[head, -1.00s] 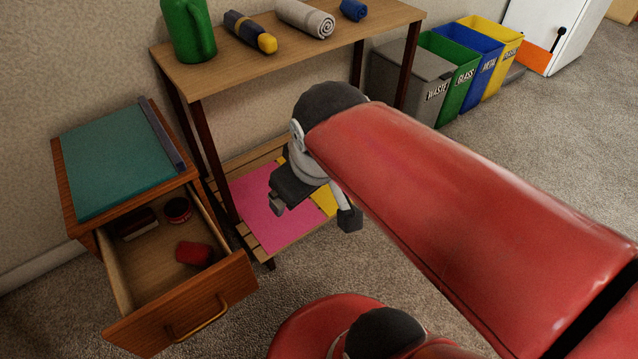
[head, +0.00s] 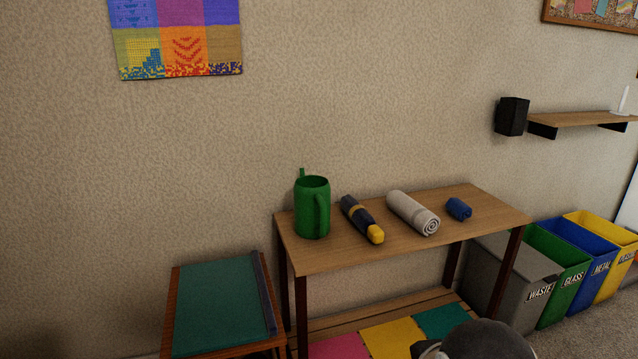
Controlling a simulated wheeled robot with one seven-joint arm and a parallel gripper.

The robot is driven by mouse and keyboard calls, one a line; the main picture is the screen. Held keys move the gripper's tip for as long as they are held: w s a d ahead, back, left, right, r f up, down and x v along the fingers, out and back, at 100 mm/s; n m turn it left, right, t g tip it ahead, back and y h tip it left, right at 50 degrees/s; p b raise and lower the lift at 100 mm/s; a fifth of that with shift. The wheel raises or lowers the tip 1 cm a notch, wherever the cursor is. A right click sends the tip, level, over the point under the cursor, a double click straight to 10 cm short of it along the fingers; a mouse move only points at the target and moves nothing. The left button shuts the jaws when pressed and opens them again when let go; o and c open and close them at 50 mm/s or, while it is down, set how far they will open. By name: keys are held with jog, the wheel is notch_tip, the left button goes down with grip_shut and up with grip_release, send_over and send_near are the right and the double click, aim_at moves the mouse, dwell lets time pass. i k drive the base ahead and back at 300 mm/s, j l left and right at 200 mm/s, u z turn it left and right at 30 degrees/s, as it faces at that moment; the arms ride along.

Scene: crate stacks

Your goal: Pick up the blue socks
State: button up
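The blue socks appear to be the small rolled dark blue bundle (head: 459,209) at the right part of the wooden table top (head: 335,256). It lies right of a rolled grey towel (head: 408,211). My gripper is not in view now. A rounded dark grey part of my arm shows at the bottom edge, below and in front of the table, and nothing touches the blue bundle.
A green watering can (head: 312,208) and a dark umbrella with a yellow handle (head: 361,219) share the table. Labelled bins (head: 520,290) stand at the right. A wall shelf (head: 585,120) is upper right.

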aim_at(457, 207)
jog(key=i+l+u, duration=0.1)
jog(key=l, duration=0.2)
jog(key=i+l, duration=0.25)
jog(key=i+l+u, duration=0.15)
jog(key=l, duration=0.25)
jog(key=i+l, duration=0.15)
jog(key=l, duration=0.2)
jog(key=i+l+u, duration=0.15)
jog(key=l, duration=0.2)
jog(key=i+l, duration=0.1)
jog(key=l, duration=0.25)
jog(key=u, duration=0.05)
